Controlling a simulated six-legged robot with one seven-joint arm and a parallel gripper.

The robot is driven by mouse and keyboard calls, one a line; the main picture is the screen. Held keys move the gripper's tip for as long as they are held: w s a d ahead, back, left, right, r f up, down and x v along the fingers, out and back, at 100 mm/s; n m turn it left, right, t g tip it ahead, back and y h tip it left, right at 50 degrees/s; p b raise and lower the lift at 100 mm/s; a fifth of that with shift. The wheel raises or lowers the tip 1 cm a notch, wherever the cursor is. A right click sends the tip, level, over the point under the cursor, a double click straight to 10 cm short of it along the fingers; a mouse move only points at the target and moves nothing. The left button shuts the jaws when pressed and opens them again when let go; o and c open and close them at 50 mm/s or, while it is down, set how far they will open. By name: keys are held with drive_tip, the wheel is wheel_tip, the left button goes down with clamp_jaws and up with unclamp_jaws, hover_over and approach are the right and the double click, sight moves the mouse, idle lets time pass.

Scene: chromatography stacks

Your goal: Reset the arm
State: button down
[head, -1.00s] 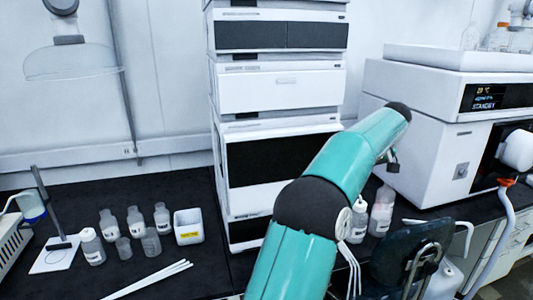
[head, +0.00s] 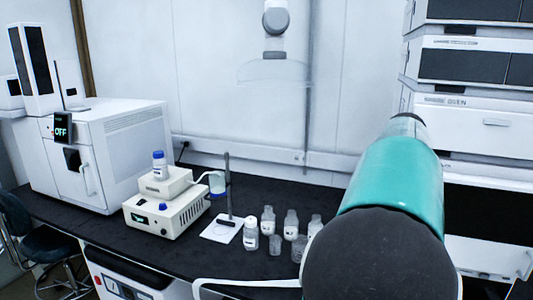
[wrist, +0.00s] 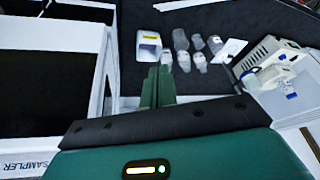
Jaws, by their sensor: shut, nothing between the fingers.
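My arm, teal with dark joints, rises through the right of the head view and hides part of the bench and the stack behind it. My gripper (wrist: 158,78) shows in the wrist view as two green fingers side by side. It is shut and empty. In that view its tips point toward a small white open box (wrist: 149,48) with a yellow label, apart from any visible grip on it. The gripper itself cannot be made out in the head view.
Several bottles (head: 268,221) stand on the black bench near a stand with a white base (head: 222,229). A white two-part device (head: 167,213) and a large white instrument (head: 103,150) marked OFF stand left. The stacked modules (head: 480,110) rise at right. A chair (head: 38,245) is at lower left.

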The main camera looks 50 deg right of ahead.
drive_tip(key=w+a+f+n, duration=0.1)
drive_tip(key=w+a, duration=0.4)
drive_tip(key=a, duration=0.3)
drive_tip(key=w+a+n+y, duration=0.1)
drive_tip(key=w+a, duration=0.3)
drive_tip(key=a, duration=0.5)
drive_tip(key=w+a+f+n, duration=0.1)
drive_tip(key=w+a+n, duration=0.1)
drive_tip(key=w+a, duration=0.45)
drive_tip(key=s+a+f+n, duration=0.1)
drive_tip(key=s+a+f, duration=0.1)
drive_tip(key=a, duration=0.6)
drive_tip(key=s+a+f+n+t+y, duration=0.1)
drive_tip(key=s+a+f+n, duration=0.1)
drive_tip(key=a, duration=0.7)
drive_tip(key=s+a+f+n, duration=0.1)
drive_tip(key=s+a+f, duration=0.2)
drive_tip(key=a, duration=0.6)
drive_tip(key=shift+a+f+t+y, duration=0.2)
drive_tip(key=shift+f+t+y, duration=0.15)
drive_tip(key=shift+f, duration=0.4)
